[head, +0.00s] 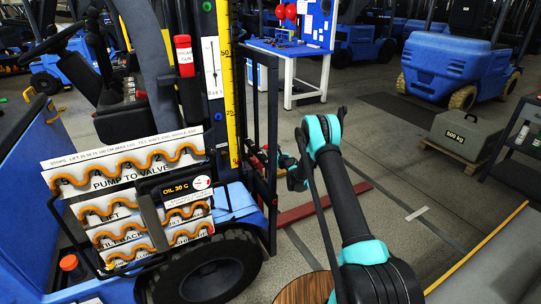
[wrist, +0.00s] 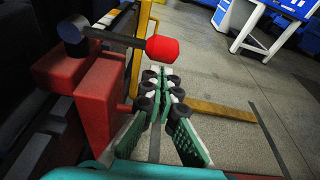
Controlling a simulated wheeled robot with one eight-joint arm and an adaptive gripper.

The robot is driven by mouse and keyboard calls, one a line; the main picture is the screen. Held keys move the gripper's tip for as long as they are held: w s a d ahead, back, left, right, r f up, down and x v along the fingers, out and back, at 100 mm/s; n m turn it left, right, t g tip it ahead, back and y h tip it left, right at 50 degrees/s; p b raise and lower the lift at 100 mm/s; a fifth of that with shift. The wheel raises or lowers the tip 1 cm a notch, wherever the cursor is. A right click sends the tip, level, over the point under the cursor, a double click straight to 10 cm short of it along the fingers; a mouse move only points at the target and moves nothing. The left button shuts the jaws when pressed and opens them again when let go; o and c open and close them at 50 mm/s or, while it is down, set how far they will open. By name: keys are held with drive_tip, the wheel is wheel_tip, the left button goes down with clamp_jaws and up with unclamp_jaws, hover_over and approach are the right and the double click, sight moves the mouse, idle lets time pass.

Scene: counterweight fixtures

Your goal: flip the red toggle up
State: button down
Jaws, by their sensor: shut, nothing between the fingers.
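The red toggle (wrist: 162,50) shows in the wrist view as a rounded red knob on a short grey bar. The bar runs from a dark round pivot (wrist: 74,31) on a red block (wrist: 98,95) and lies nearly level in the picture, tipping slightly down toward the knob. My gripper (wrist: 161,80) is shut and empty, its tips just below the knob in the picture. I cannot tell if they touch it. In the head view my gripper (head: 284,163) is beside the forklift's mast; the toggle is too small there to make out surely.
The blue forklift (head: 228,201) with hose panels stands left of my arm. A yellow scale (head: 229,85) runs up its mast. A blue workbench (head: 291,48) stands behind, and a grey 500 kg weight (head: 466,135) lies at right. The floor between is mostly clear.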

drive_tip(key=shift+r, duration=0.1)
drive_tip(key=shift+r, duration=0.25)
drive_tip(key=shift+r+n, duration=0.15)
drive_tip(key=shift+n, duration=0.25)
wheel_tip(320, 180, up, 6)
drive_tip(key=a+n+t+h, duration=0.1)
drive_tip(key=n, duration=0.2)
drive_tip(key=shift+s+r+n, duration=0.25)
drive_tip(key=shift+s+n, duration=0.1)
drive_tip(key=shift+n, duration=0.05)
drive_tip(key=shift+a, duration=0.15)
idle(0.4)
